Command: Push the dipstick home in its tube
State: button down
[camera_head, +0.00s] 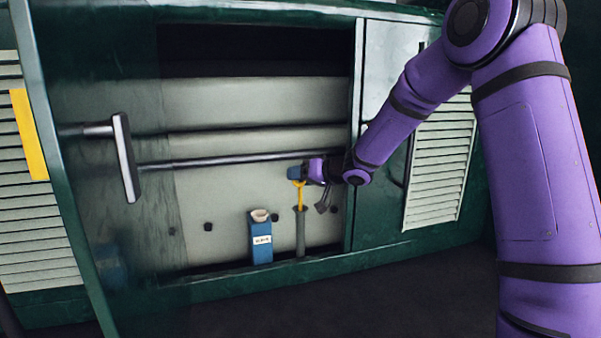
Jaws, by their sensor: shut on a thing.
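The dipstick (300,192) shows as a yellow loop and short stem at the top of a grey upright tube (300,232). The tube stands in the lower right of the open compartment. My gripper (297,175) reaches in from the right and is shut on the top of the dipstick, hiding part of the yellow loop. The yellow stem runs down to the tube's mouth. I cannot tell how deep the dipstick sits inside the tube.
A blue container (261,240) with a white label stands just left of the tube. A metal rod (230,161) crosses the compartment behind my gripper. A T-shaped handle (126,158) juts out at the left. The compartment's green right post (356,130) is close to my arm.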

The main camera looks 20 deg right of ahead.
aim_at(301, 196)
jog(key=shift+f, duration=3.1)
jog(key=shift+c, duration=1.8)
grip_release()
jog(key=o, duration=0.4)
jog(key=shift+f, duration=0.1)
jog(key=shift+c, duration=0.2)
jog(key=shift+r, duration=3.1)
jog(key=shift+r, duration=0.1)
